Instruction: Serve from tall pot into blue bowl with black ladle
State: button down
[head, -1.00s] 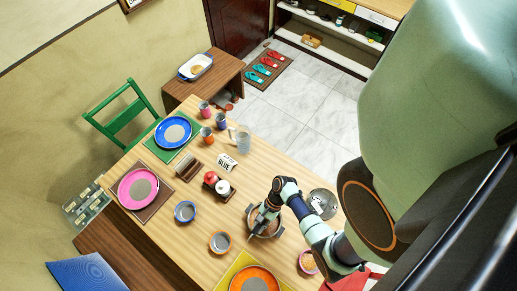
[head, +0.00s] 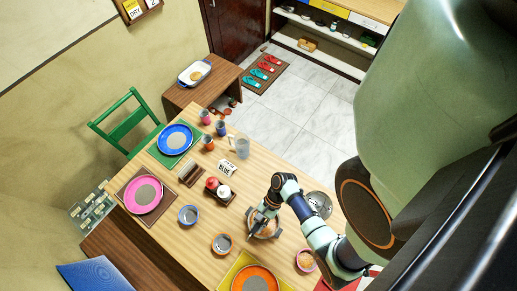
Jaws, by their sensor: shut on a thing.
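The blue bowl (head: 188,214), small with a grey inside, sits on the wooden table left of the pot. The pot (head: 264,230) stands near the table's middle, partly hidden under my arm; its height is hard to judge from above. My gripper (head: 257,219) is over the pot, pointing down, and shut on a thin dark thing that fits the black ladle. The ladle's bowl is hidden or too small to make out.
A round lid (head: 319,204) lies right of the pot. An orange bowl (head: 222,244), a pink bowl (head: 306,260) and a condiment tray (head: 219,191) are nearby. A jug (head: 242,147) and cups stand farther back. Bare table lies between blue bowl and pot.

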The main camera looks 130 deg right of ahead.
jog(key=shift+r, duration=0.95)
jog(key=w+d+f+g+h+b, duration=0.15)
jog(key=w+d+b, duration=0.45)
jog(key=w+d, duration=0.85)
jog(key=w+d+f+g+y+b, duration=0.15)
jog(key=w+d+b, duration=0.65)
jog(key=w, duration=1.1)
jog(key=s+d+f+t+y+b, duration=0.1)
jog(key=s+d+f+t+b, duration=0.15)
jog(key=s+t+b, duration=0.45)
jog(key=w+a+r+g+h+p, duration=0.2)
jog(key=w+g+p, duration=0.5)
jog(key=p, duration=0.6)
jog(key=shift+r+p, duration=0.4)
jog(key=shift+r, duration=0.2)
